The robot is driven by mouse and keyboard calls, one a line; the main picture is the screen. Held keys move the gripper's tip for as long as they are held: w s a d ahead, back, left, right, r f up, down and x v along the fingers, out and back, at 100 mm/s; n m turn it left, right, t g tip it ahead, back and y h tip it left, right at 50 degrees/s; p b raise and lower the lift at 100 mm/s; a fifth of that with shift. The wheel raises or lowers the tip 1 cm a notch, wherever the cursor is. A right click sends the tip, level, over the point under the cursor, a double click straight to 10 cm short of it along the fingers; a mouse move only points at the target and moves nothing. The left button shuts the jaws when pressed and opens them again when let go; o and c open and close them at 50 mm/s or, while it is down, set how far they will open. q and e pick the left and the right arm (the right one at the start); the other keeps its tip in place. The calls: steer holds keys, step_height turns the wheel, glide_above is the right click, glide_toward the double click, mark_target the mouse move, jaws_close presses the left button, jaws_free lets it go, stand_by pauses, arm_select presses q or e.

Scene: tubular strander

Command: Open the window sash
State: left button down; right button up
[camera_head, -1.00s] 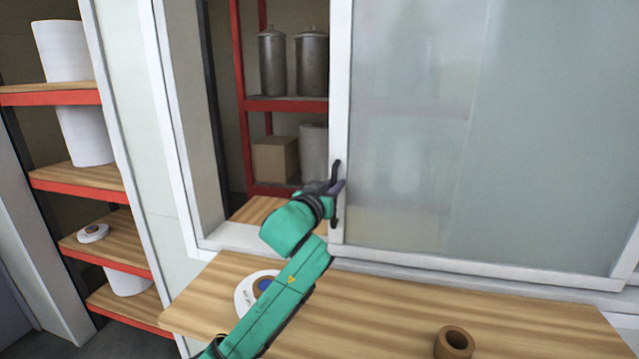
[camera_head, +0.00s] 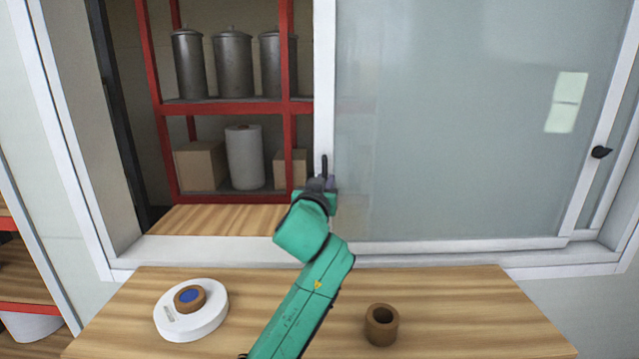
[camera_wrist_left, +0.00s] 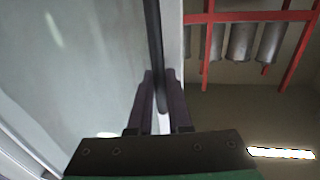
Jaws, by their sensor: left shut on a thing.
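The window sash (camera_head: 455,130) is a frosted glass pane in a white frame. It stands to the right, with a wide opening on its left. Its dark upright handle (camera_head: 324,165) is on the sash's left stile. My left gripper (camera_head: 322,184) is shut on the handle. In the left wrist view the dark handle bar (camera_wrist_left: 154,50) runs down between the two fingers (camera_wrist_left: 161,100), beside the white stile. The lower part of the handle is hidden by the gripper in the head view. My right gripper is not in view.
A wooden counter (camera_head: 440,310) lies below the window, with a white disc (camera_head: 205,322) bearing a brown ring, and a brown hollow cylinder (camera_head: 381,325). Through the opening, a red shelf (camera_head: 236,108) holds metal canisters and boxes.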

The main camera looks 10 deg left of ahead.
arm_select(q)
steer(key=c, duration=1.1)
jaws_free()
steer(key=shift+f, duration=0.1)
steer(key=s+b, duration=0.1)
steer(key=s, duration=0.3)
steer(key=s+b, duration=0.2)
steer(key=s, duration=0.3)
steer(key=s+a+b, duration=0.1)
steer(key=s, duration=0.4)
steer(key=shift+s, duration=0.25)
